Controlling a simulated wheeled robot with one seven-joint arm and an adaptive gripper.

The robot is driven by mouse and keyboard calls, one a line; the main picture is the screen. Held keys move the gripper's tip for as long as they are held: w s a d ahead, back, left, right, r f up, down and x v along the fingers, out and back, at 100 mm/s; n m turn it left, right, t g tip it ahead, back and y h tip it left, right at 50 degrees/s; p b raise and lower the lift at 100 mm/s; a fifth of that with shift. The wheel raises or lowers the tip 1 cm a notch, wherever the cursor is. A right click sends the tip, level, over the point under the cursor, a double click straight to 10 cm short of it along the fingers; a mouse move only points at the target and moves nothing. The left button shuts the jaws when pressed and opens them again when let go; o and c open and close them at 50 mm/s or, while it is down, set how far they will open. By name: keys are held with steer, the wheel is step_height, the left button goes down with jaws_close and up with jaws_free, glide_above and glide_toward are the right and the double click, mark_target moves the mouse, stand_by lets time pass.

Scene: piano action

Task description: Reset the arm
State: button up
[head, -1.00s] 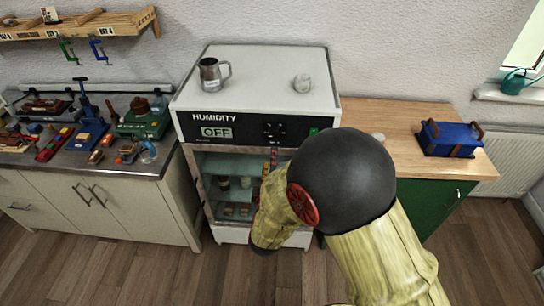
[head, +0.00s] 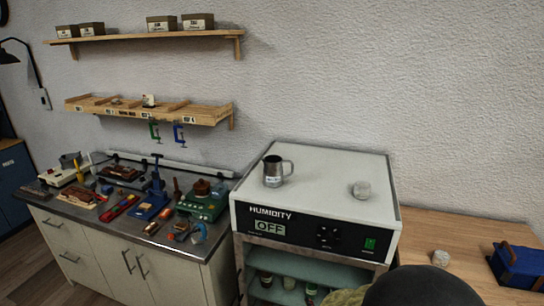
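My arm shows only as a dark rounded joint and a bit of yellowish sleeve at the bottom right of the head view. My gripper is out of view, so its state does not show. The humidity cabinet (head: 310,215) stands right of centre, its display reading OFF. Its front is open to shelves (head: 300,268) holding a few small jars; the lower part is cut off by the frame.
A grey-topped counter (head: 160,243) at left is crowded with tools, including a blue press (head: 152,200) and a green machine (head: 203,200). Two wall shelves (head: 150,113) hang above.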

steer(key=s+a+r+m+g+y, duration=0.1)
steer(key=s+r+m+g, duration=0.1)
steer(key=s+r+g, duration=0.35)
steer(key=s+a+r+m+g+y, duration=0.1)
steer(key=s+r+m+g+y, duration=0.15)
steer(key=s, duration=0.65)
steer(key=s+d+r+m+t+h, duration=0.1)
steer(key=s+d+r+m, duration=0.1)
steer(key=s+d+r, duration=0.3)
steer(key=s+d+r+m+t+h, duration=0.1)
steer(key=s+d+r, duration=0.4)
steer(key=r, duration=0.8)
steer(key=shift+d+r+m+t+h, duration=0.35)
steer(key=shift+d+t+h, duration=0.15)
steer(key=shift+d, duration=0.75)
